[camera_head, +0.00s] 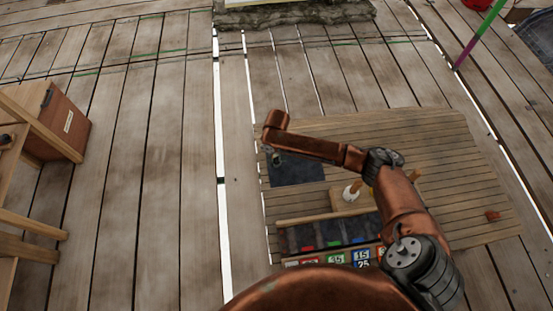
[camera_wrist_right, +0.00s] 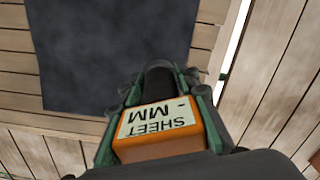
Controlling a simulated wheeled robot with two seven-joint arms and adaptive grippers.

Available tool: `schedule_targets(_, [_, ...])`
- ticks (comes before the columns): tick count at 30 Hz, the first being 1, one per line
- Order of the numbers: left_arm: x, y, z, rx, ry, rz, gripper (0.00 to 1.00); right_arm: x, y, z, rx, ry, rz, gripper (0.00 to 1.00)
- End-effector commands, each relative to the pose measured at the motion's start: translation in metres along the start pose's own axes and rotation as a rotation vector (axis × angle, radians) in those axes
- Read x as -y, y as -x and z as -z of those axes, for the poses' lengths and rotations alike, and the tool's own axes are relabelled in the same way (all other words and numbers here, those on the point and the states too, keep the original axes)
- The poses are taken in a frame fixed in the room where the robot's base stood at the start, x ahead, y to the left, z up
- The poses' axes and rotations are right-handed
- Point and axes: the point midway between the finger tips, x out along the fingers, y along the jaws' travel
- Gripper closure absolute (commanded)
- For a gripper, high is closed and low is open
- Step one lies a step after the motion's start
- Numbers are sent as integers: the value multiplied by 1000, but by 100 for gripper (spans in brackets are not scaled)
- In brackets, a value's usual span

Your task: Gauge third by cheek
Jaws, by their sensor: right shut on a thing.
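My right gripper (camera_wrist_right: 160,82) is shut on an orange block (camera_wrist_right: 160,145) with a pale label that reads "SHEET MM", upside down in the right wrist view. In the head view the right gripper (camera_head: 276,159) is small and hangs over the left edge of a dark mat (camera_head: 297,171) on the slatted table. The same mat (camera_wrist_right: 112,45) lies beyond the fingertips in the wrist view and looks bare there. My left gripper is not in view. I cannot make out a cheek or a third part.
A divided rack (camera_head: 330,235) with coloured slots and number cards stands at the table's near side, partly behind my right arm. A white item (camera_head: 351,193) sits on a wooden block. A brown box (camera_head: 60,120) stands far left.

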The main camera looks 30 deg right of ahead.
Motion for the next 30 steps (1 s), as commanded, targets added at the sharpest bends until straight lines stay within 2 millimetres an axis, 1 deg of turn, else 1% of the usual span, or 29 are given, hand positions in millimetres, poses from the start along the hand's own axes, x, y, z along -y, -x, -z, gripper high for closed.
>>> schedule_targets(11, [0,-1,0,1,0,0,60,0,-2,0,0,0,0,100])
schedule_targets(30, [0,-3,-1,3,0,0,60,0,-20,0,1,0,0,100])
